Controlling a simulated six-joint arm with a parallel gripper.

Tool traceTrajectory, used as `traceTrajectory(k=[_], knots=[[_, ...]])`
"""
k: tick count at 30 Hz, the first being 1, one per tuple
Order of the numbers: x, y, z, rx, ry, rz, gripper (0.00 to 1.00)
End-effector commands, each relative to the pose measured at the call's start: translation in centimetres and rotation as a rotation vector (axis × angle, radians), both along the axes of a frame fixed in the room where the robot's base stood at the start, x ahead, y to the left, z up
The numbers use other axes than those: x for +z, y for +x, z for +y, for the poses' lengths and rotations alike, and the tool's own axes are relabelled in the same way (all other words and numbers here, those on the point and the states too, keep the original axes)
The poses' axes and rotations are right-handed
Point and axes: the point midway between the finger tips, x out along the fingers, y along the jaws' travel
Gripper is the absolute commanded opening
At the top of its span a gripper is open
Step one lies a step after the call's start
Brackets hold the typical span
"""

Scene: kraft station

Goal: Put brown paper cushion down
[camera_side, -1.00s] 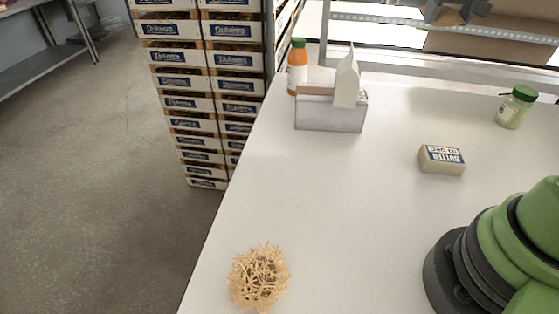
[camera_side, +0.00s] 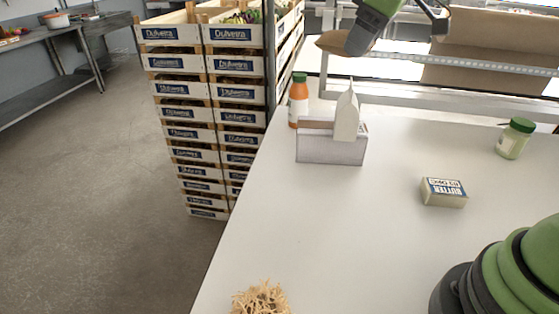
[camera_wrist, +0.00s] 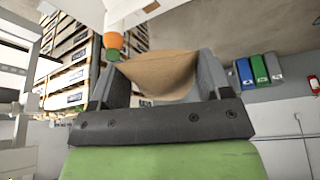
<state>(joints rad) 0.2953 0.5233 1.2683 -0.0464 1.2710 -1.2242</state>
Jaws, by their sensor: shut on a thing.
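The brown paper cushion (camera_wrist: 158,72) is pinched between the two dark fingers of my gripper (camera_wrist: 163,62) in the wrist view. In the side view, a brown end of the cushion (camera_side: 332,42) sticks out to the left of one finger, at the top of the picture. My gripper (camera_side: 400,34) is shut on it, high in the picture at the far edge of the white table (camera_side: 300,220). The rest of the cushion is hidden by the finger. I cannot tell whether it touches anything below.
A grey box (camera_side: 330,149) with a white carton (camera_side: 347,115) stands near the far left edge, beside an orange bottle (camera_side: 298,102). Butter (camera_side: 444,192), a green-lidded jar (camera_side: 515,138) and a straw nest (camera_side: 261,299) are on the table. Brown cardboard (camera_side: 495,50) is behind. The table's middle is clear.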

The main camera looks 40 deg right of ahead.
Motion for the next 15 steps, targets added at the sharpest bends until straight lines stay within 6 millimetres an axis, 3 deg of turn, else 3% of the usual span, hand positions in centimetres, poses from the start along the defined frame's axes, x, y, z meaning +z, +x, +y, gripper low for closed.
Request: traceTrajectory(k=[1,6,9,15], knots=[[0.1,-0.3,3.2,0.145,0.000,0.000,0.49],[0.1,-2.1,10.8,0.545,0.001,0.000,0.49],[0.2,-3.4,13.8,0.721,0.000,0.000,0.49],[0.2,-5.5,17.9,0.968,0.000,-0.001,0.49]])
